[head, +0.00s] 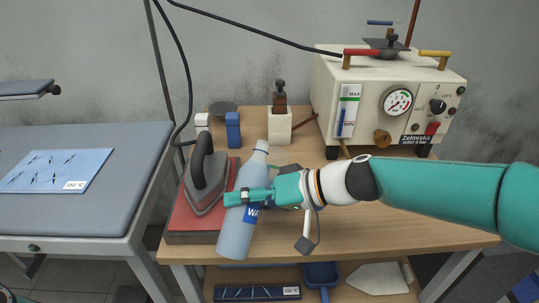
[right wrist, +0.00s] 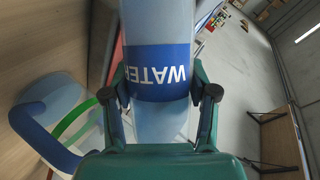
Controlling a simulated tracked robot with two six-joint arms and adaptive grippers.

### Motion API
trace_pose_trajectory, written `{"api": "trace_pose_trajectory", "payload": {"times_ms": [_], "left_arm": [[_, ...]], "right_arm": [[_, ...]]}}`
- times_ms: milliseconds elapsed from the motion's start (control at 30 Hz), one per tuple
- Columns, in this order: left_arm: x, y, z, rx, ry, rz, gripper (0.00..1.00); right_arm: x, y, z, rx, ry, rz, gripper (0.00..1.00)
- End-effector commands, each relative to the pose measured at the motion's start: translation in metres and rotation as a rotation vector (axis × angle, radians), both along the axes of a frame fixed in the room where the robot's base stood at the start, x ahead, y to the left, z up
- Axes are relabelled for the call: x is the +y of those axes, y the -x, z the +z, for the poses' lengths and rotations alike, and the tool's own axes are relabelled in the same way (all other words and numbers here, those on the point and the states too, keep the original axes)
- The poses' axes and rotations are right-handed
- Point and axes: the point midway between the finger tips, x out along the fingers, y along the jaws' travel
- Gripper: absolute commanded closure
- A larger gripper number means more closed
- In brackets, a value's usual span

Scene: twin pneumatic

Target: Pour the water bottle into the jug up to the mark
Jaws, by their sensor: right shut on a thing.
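The water bottle (head: 237,238) is pale blue with a dark blue label. The jug (right wrist: 60,88) shows there at the left, clear with a blue handle and a green band. In the head view the jug is mostly hidden behind my right gripper and the bottle.
An iron (head: 206,175) stands on a red pad (head: 181,222) left of the bottle. A steam generator (head: 388,75) stands at the back right. A padded ironing board (head: 120,150) is at the left. The wooden tabletop (head: 400,222) is clear at front right.

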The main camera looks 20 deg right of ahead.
Motion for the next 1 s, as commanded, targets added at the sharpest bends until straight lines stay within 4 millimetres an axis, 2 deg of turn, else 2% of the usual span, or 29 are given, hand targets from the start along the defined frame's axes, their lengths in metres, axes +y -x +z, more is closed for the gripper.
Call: {"api": "trace_pose_trajectory", "payload": {"times_ms": [1000], "left_arm": [[0.0, 0.0, 0.021, 0.0, 0.0, 0.0, 0.44]], "right_arm": [[0.004, 0.005, 0.001, 0.088, -0.072, 0.0, 1.0]]}}
